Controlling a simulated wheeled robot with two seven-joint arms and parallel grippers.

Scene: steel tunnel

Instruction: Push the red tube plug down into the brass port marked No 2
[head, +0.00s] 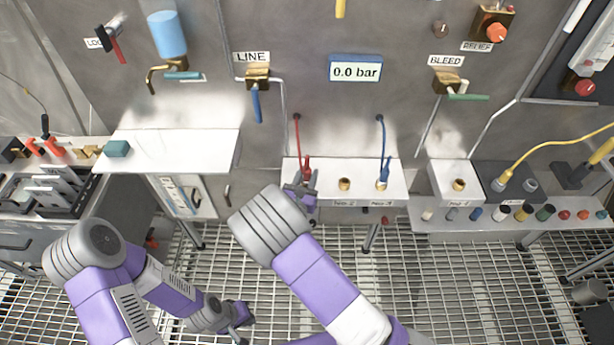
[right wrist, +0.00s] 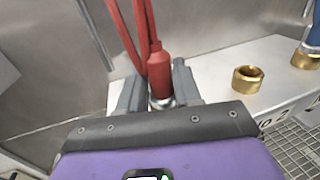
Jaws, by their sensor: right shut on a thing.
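The red tube plug (head: 307,165) is above the left end of the white port block (head: 398,168). My right gripper (head: 306,186) is shut on it; in the right wrist view the plug (right wrist: 160,76) stands upright between both fingers. The fingers and palm hide its lower end, so I cannot tell whether it sits in a port. The brass port marked No 2 (head: 344,184) is empty, just right of the gripper; it also shows in the right wrist view (right wrist: 247,79). My left gripper (head: 240,320) is low over the grating, away from the block; its opening is unclear.
A blue plug (head: 384,172) stands in the port right of No 2, its blue hose rising to the panel. The red hose (head: 297,135) runs up from the red plug. A white shelf (head: 180,153) lies left; a rack of coloured plugs (head: 475,214) lies right.

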